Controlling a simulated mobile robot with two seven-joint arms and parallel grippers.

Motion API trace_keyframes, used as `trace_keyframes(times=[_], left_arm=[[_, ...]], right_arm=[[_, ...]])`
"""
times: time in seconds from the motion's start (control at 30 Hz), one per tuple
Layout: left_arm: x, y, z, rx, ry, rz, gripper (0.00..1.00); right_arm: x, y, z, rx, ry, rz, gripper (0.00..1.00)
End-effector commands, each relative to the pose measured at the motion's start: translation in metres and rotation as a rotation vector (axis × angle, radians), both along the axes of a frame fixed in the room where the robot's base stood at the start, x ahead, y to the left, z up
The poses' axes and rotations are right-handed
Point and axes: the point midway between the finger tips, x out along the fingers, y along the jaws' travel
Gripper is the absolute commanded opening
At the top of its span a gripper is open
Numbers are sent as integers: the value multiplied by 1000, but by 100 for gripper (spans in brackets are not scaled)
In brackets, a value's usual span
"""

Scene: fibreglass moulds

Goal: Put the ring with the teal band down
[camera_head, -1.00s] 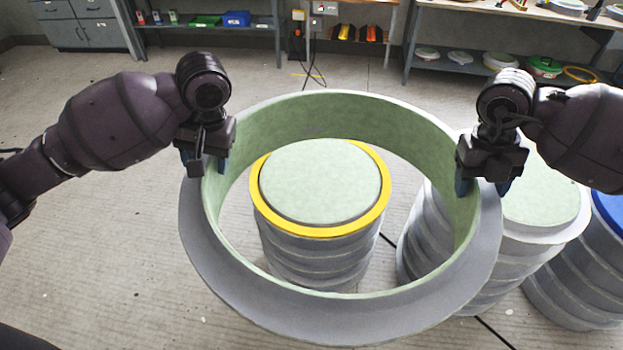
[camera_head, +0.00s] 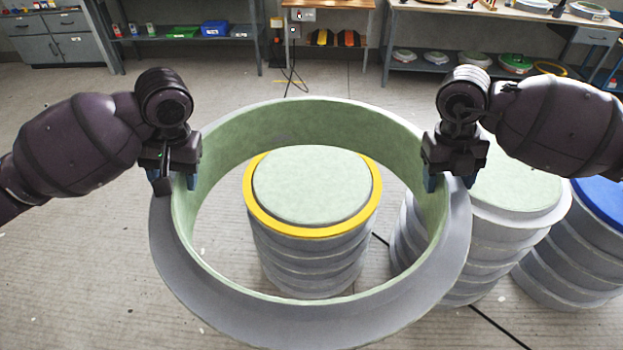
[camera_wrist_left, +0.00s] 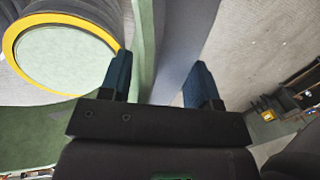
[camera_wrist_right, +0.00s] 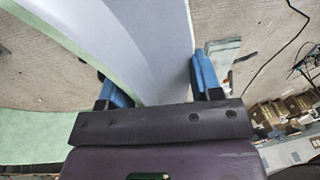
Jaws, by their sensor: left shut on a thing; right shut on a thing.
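I hold a large ring (camera_head: 310,322), grey outside and pale green inside, between both arms. No teal band shows on its visible faces. My left gripper (camera_head: 178,182) is shut on the ring's left wall, with one finger on each side, as the left wrist view (camera_wrist_left: 160,82) shows. My right gripper (camera_head: 448,182) is shut on the right wall the same way, as the right wrist view (camera_wrist_right: 157,82) shows. The ring looks roughly level and raised. Through its opening I see a grey ribbed stack with a yellow band (camera_head: 310,262).
A grey ribbed stack with a pale green top (camera_head: 515,190) stands to the right, partly behind the ring. A blue-banded stack (camera_head: 598,200) stands beyond it. Shelves (camera_head: 190,40) and a workbench (camera_head: 480,15) line the back. The floor at left is open.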

Motion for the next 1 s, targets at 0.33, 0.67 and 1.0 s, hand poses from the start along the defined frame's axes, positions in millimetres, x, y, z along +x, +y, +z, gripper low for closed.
trace_keyframes(times=[0.33,0.67,1.0], left_arm=[[5,0,-12,1,4,0,0],[19,0,-39,2,4,1,0],[34,0,-67,2,4,0,0]], right_arm=[[9,0,-8,4,-9,-13,0],[23,0,-36,4,-8,-14,0],[38,0,-64,4,-9,-13,0]])
